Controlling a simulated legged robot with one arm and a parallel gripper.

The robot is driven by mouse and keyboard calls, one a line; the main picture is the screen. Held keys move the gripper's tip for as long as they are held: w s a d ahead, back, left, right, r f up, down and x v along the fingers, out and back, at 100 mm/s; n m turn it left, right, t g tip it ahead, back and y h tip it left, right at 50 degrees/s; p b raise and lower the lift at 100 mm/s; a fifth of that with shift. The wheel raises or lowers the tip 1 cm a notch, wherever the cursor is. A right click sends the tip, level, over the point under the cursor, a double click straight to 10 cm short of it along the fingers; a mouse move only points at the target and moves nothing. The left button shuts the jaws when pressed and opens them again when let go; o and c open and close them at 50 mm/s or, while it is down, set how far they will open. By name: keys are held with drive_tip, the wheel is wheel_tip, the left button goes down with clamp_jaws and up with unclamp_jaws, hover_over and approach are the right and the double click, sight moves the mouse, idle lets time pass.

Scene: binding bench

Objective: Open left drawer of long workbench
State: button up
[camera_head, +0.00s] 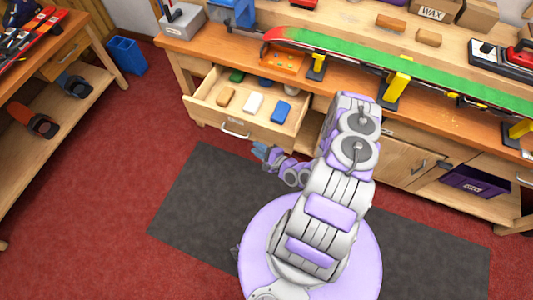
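The long workbench (420,118) runs across the upper right. Its left drawer (212,120) is pulled out, with its inside in full view. The drawer holds a tan block, a white block, a blue block and a green block. Its metal handle (235,133) is on the front panel, with nothing around it. My gripper (261,152) is small in view, below and slightly right of the handle, apart from it in the picture. I see nothing held in it, but I cannot tell how far its fingers are apart. My arm hides part of the bench front.
A green ski (380,62) lies in yellow-and-black supports on the benchtop. A purple bin (475,180) sits on the lower shelf at right. A blue bin (127,55) stands on the floor at upper left. A dark mat (190,200) lies on clear red floor.

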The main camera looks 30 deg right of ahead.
drive_tip(key=shift+v, duration=2.25)
